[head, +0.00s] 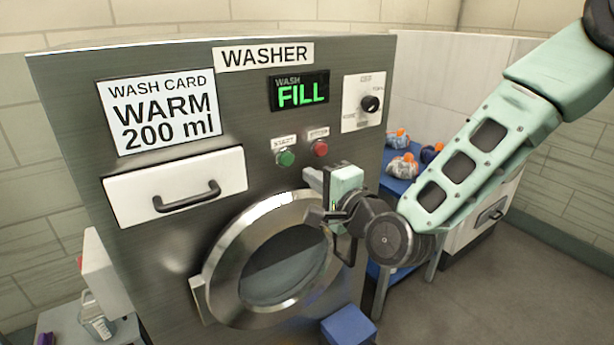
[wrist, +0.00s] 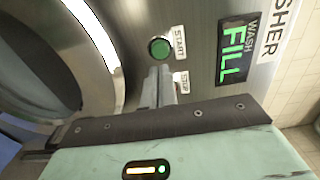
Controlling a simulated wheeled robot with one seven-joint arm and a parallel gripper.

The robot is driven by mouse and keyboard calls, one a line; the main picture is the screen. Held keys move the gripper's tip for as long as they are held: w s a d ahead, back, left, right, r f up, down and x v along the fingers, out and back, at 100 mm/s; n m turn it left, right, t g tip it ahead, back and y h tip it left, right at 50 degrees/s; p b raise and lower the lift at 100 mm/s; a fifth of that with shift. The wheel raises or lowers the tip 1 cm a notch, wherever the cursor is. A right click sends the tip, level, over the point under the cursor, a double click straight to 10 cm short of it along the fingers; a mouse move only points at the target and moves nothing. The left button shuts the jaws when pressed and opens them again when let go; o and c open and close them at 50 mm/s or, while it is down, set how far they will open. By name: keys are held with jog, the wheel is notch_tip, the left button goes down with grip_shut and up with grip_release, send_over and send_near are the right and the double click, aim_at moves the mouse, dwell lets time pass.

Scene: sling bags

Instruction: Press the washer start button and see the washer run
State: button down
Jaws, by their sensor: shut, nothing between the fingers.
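The grey metal washer (head: 230,100) stands in front of me. Its display (head: 300,91) reads "WASH FILL" in green, and this also shows in the wrist view (wrist: 232,55). The green start button (head: 286,158) and the red stop button (head: 320,148) sit below the display. The wrist view shows the start button (wrist: 159,48) just beyond my fingertips, with a small gap apparent. My gripper (head: 312,198) is shut and empty, below and right of the start button in the head view. The round door (head: 265,260) is shut, with a water-like level behind its glass.
A drawer (head: 178,186) with a black handle is shut on the washer's left. A dial (head: 369,103) is at the upper right. A blue table (head: 395,185) with several orange-capped items stands right. A jug (head: 97,322) is at lower left.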

jog(key=b+v, duration=0.1)
jog(key=v, duration=0.5)
jog(key=shift+s+d, duration=0.2)
jog(key=shift+s, duration=0.05)
jog(key=shift+w, duration=0.1)
dwell(1.0)
